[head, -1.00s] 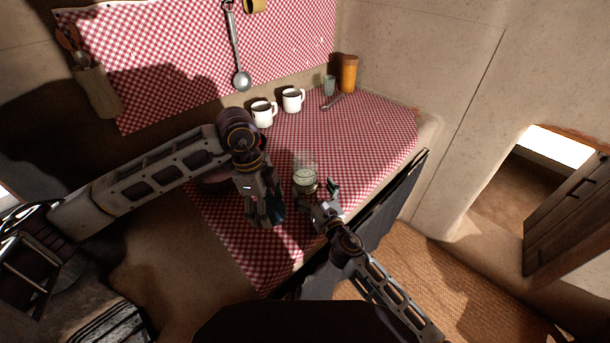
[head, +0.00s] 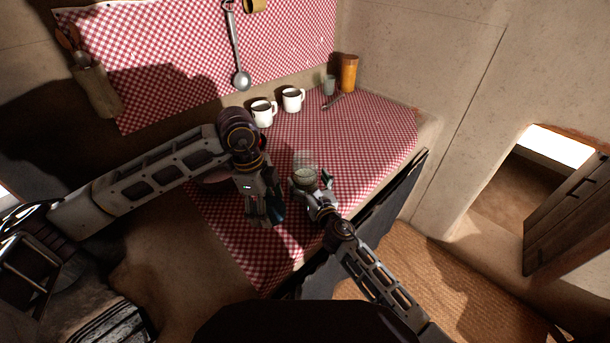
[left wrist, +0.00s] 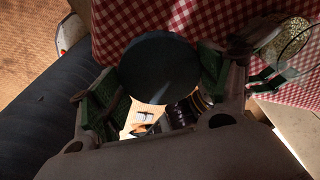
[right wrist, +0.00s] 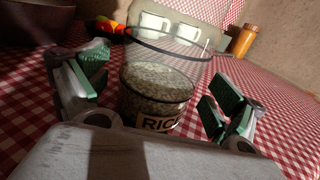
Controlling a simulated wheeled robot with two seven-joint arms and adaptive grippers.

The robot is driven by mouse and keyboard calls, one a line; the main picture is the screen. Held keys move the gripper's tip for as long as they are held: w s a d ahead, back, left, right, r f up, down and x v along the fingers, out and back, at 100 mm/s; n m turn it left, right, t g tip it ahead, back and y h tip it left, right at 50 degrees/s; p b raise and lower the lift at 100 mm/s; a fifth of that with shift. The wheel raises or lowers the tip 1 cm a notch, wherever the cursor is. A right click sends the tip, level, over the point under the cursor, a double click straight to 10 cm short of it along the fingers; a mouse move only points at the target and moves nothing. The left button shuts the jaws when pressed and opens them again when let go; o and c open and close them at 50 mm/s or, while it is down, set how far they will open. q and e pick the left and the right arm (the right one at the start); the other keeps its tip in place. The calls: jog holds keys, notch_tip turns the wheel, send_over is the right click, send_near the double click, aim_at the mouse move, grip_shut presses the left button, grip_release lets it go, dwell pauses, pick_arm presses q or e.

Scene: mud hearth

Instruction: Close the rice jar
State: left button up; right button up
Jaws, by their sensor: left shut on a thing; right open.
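The rice jar (head: 305,179) stands upright on the checked cloth, clear glass with rice in its lower part. Its label, partly hidden, shows in the right wrist view (right wrist: 157,103), with a dark ring around the clear glass above the rice. No lid sits on it. My right gripper (head: 311,187) is open, its green-padded fingers (right wrist: 150,92) on either side of the jar with gaps visible. My left gripper (head: 265,217) is shut on a dark round lid (left wrist: 160,67), held left of the jar and nearer me. The jar also shows in the left wrist view (left wrist: 285,42).
Two white mugs (head: 263,113) (head: 293,100) stand at the back by the wall. A grey-green cup (head: 329,84) and an orange canister (head: 348,73) stand in the back corner. A bowl (right wrist: 38,20) is partly seen. The cloth right of the jar is clear.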

jog(key=shift+x, duration=1.1)
jog(key=shift+r, duration=0.1)
jog(key=c, duration=1.4)
